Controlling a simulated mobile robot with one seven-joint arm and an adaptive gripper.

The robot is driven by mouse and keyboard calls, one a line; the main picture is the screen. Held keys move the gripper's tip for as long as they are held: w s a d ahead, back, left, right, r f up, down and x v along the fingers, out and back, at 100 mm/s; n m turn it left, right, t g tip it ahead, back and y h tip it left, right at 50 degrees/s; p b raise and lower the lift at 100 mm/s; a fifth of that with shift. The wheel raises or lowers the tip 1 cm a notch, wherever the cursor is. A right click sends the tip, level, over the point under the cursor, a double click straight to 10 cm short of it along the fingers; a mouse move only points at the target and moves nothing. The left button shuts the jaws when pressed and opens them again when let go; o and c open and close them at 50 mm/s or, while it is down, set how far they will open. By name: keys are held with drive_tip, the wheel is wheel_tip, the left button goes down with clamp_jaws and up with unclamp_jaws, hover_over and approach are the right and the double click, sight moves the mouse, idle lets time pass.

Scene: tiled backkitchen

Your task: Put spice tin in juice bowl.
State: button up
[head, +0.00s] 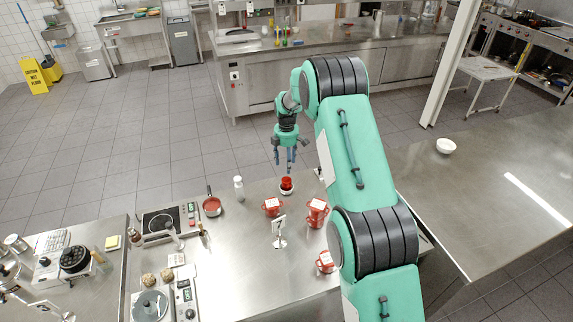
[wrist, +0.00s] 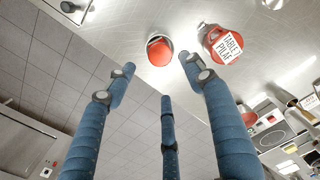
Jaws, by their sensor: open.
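A small red tin-like thing (head: 286,182), which I take for the spice tin, stands on the steel counter with a white part around its base. I cannot tell whether that part is a bowl or its own rim. In the wrist view it is a red round top (wrist: 160,51) with a pale edge. My gripper (head: 289,163) is above it, pointing down, with its blue fingers spread, open and empty. The wrist view shows the fingers (wrist: 158,78) apart from it. A white bowl (head: 446,146) stands on the right counter. No bowl is marked as the juice bowl.
Red labelled containers (head: 272,207) (head: 317,210) (head: 325,262) and a sign holder (head: 279,230) stand in front of the red thing. A white bottle (head: 239,187) and a red saucepan (head: 212,206) are to its left. The right counter (head: 490,195) is mostly clear.

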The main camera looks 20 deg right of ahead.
idle(0.4)
drive_tip(key=s+a+r+m+t, duration=0.1)
drive_tip(key=s+a+r+m, duration=0.15)
drive_tip(key=s+r, duration=0.7)
drive_tip(key=s+a+r+m+t, duration=0.1)
drive_tip(key=s+a+r+m, duration=0.15)
drive_tip(key=s+r, duration=0.7)
drive_tip(key=s+a+r+m+t, duration=0.1)
drive_tip(key=s+a+r+m, duration=0.2)
drive_tip(key=r, duration=1.2)
drive_tip(key=s+a+r+m+t, duration=0.1)
drive_tip(key=s+r+m, duration=0.15)
drive_tip(key=s, duration=0.65)
drive_tip(key=s+r+m, duration=0.2)
drive_tip(key=s+r, duration=0.1)
drive_tip(key=s, duration=0.6)
drive_tip(key=s+a+f+m+t, duration=0.1)
drive_tip(key=s+m, duration=0.3)
drive_tip(key=s, duration=1.2)
drive_tip(key=shift+a+f+t, duration=0.3)
drive_tip(key=shift+a+f, duration=0.2)
drive_tip(key=shift+s, duration=0.1)
